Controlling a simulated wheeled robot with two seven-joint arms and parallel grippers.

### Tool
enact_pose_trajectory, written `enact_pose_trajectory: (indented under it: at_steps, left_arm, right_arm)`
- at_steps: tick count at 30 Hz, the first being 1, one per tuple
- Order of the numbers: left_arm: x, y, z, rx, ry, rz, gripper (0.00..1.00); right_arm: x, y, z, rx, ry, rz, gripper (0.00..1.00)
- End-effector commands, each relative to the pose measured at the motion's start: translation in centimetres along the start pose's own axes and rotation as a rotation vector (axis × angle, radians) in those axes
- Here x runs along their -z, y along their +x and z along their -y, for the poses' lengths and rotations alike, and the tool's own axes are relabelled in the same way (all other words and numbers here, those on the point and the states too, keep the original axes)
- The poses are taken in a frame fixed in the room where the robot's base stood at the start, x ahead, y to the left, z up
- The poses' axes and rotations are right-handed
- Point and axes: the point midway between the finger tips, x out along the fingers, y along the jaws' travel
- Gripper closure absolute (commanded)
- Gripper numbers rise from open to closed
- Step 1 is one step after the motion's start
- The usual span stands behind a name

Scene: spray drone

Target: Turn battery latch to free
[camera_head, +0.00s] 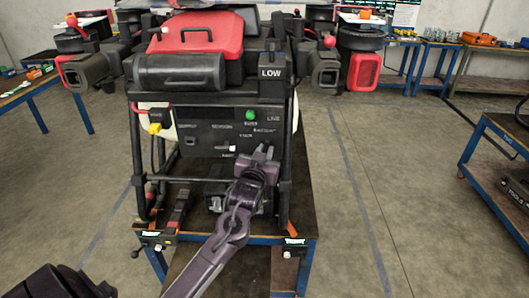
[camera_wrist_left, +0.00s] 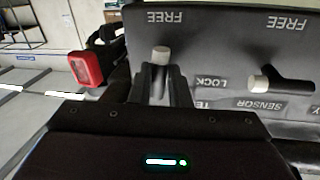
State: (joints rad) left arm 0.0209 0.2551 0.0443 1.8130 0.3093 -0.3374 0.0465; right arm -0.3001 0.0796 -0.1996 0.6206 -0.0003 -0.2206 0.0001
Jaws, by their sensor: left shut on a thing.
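The spray drone (camera_head: 208,132) stands on a blue-framed table, its dark control panel facing me. My left gripper (camera_head: 262,160) is at the right part of the panel. In the left wrist view the panel (camera_wrist_left: 215,50) looks upside down. There the left gripper (camera_wrist_left: 163,88) is shut on the battery latch (camera_wrist_left: 160,54), whose pale tip shows just beyond the fingers, toward the word FREE. Its pivot is hidden by the fingers. A second latch, by the SENSOR label (camera_wrist_left: 265,104), lies sideways with its pale tip (camera_wrist_left: 258,86) toward LOCK. My right gripper is not in view.
A green button (camera_head: 250,115) is on the panel above the gripper. Black frame bars (camera_head: 285,180) stand close to its right. A red block (camera_wrist_left: 86,67) shows at the left in the wrist view. Another blue table (camera_head: 500,180) stands at right; the floor between is clear.

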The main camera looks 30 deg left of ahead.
Motion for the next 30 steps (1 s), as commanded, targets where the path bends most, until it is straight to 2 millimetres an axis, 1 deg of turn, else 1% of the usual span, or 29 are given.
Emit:
enact_pose_trajectory:
  at_steps: [2, 8, 14, 15, 19, 20, 27, 30]
  left_arm:
    - [-0.06, -0.01, -0.03, 0.0, -0.008, -0.001, 1.0]
    - [-0.16, 0.02, -0.04, 0.003, -0.131, -0.025, 1.0]
    - [-0.04, 0.03, -0.03, 0.002, -0.13, -0.025, 1.0]
    - [-0.04, 0.03, -0.03, 0.002, -0.13, -0.025, 0.81]
    - [-0.04, 0.03, -0.02, 0.002, -0.129, -0.025, 0.64]
    - [-0.04, 0.03, -0.02, 0.002, -0.129, -0.025, 0.63]
    - [-0.06, -0.01, -0.01, 0.003, -0.128, -0.025, 0.63]
    - [-0.24, -0.55, -0.05, 0.002, -0.128, -0.024, 0.63]
  right_arm:
    - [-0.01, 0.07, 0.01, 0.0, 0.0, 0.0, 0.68]
    - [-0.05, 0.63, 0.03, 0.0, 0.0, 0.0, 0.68]
    - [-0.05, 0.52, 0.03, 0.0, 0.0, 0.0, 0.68]
    - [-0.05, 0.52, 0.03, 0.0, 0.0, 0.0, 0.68]
    - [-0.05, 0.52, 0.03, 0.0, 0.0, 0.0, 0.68]
    - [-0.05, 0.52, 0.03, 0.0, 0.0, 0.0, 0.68]
    - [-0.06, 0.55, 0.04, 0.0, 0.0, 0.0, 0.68]
    - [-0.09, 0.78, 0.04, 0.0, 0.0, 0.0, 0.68]
